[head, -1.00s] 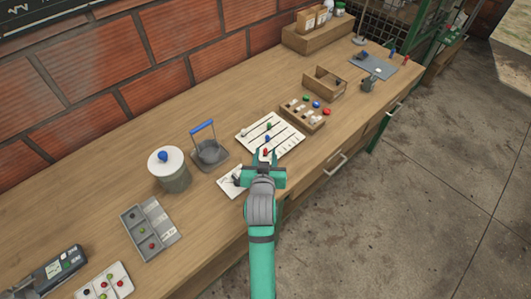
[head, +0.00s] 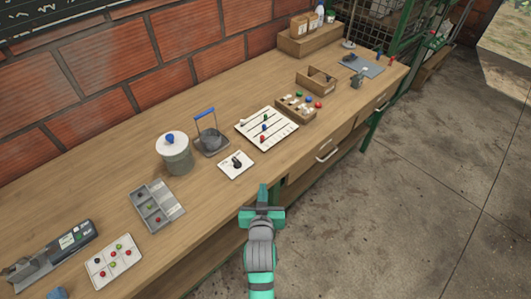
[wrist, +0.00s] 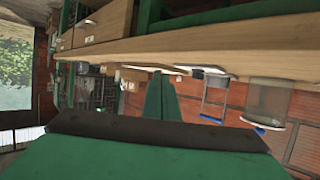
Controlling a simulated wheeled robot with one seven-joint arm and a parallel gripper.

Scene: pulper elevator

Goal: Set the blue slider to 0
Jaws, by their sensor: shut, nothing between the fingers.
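The white slider board (head: 284,129) lies flat on the bench in the head view. It has dark slots and several small knobs. The blue slider knob (head: 264,127) sits between the green knob (head: 265,117) and the red knob (head: 262,139); a pale knob is at the left corner. Scale marks are too small to read. My gripper (head: 262,188) is shut and empty, off the bench's front edge, below the board in the picture and apart from it. In the wrist view its green fingers (wrist: 161,97) point toward the bench edge; the blue knob cannot be made out there.
A white plate with a black knob (head: 236,164) lies left of the board. A lidded pot (head: 174,157) and a grey basket (head: 211,142) stand behind it. A wooden tray of coloured pieces (head: 296,112) is close on the right. The bench edge (wrist: 230,50) spans the wrist view.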

